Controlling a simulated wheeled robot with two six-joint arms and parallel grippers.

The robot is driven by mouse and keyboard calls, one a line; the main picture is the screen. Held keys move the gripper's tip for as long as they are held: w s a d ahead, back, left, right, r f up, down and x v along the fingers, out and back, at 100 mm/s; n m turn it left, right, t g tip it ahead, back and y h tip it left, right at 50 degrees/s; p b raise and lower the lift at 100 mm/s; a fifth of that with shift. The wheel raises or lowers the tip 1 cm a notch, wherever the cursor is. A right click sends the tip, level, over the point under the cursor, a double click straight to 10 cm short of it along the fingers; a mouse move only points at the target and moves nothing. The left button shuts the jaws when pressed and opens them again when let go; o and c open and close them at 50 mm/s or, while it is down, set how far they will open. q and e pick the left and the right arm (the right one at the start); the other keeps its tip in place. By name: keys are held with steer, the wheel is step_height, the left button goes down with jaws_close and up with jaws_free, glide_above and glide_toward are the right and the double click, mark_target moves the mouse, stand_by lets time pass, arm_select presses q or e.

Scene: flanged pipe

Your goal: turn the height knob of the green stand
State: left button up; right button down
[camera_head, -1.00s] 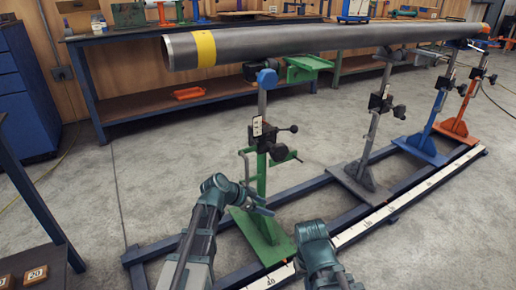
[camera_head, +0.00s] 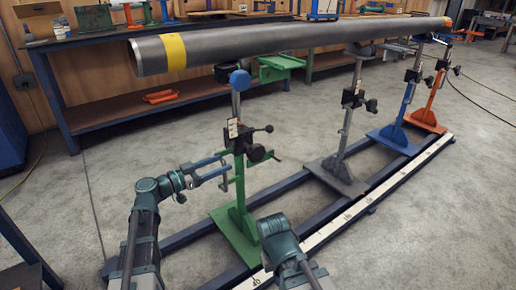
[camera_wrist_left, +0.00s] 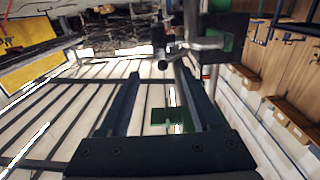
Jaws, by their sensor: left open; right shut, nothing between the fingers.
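The green stand (camera_head: 238,215) carries the near end of the pipe (camera_head: 290,38). Its black clamp block, crank handle (camera_head: 262,128) and dark round knob (camera_head: 256,153) sit partway up the post. My left gripper (camera_head: 227,164) is open and empty, its fingers pointing right, just left of the stand's post below the block. In the left wrist view, the open fingers (camera_wrist_left: 165,85) show with a dark block and a silver rod (camera_wrist_left: 200,43) beyond them; which part is the height knob there is unclear. My right arm shows at the bottom centre; its fingers are hidden.
Grey (camera_head: 345,165), blue (camera_head: 398,135) and orange (camera_head: 430,115) stands follow along the blue rail frame (camera_head: 300,200) with its white scale. A workbench (camera_head: 105,140) with an orange tray stands behind. Floor left of the stand is clear.

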mark_target(256, 149)
arm_select(q)
steer(key=x, duration=1.4)
steer(key=shift+w+d, duration=0.2)
steer(key=shift+d, duration=0.05)
steer(key=shift+c, duration=0.2)
jaws_close()
